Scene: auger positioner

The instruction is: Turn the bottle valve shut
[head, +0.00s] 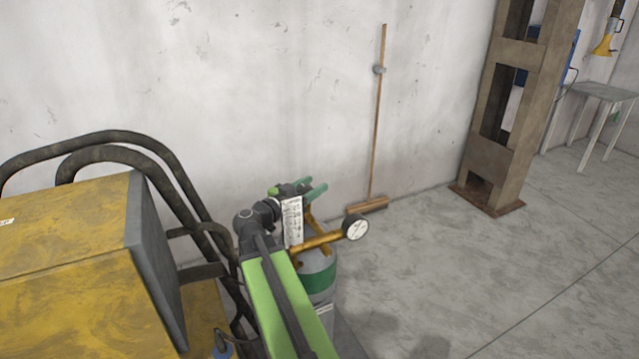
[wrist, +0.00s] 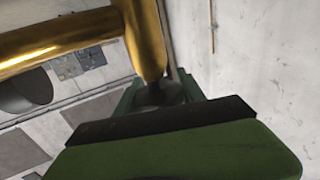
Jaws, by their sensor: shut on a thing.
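The gas bottle (head: 320,280) is grey with a green band and stands upright behind my green arm in the head view. Its brass fitting (head: 318,240) carries a round white gauge (head: 356,228), and the brass also fills the upper left of the wrist view (wrist: 60,42). My gripper (head: 310,189) is at the top of the bottle, its green fingers level with the upper end of the brass. In the wrist view my gripper (wrist: 160,95) is shut around a dark part, the bottle valve (wrist: 157,92), under the brass end. Most of the valve is hidden by the fingers.
A yellow machine (head: 70,260) with dark bent tubes (head: 130,145) stands close on the left. A broom (head: 377,120) leans on the wall behind. A rusty steel column (head: 500,110) stands at the right. The floor (head: 450,280) right of the bottle is clear.

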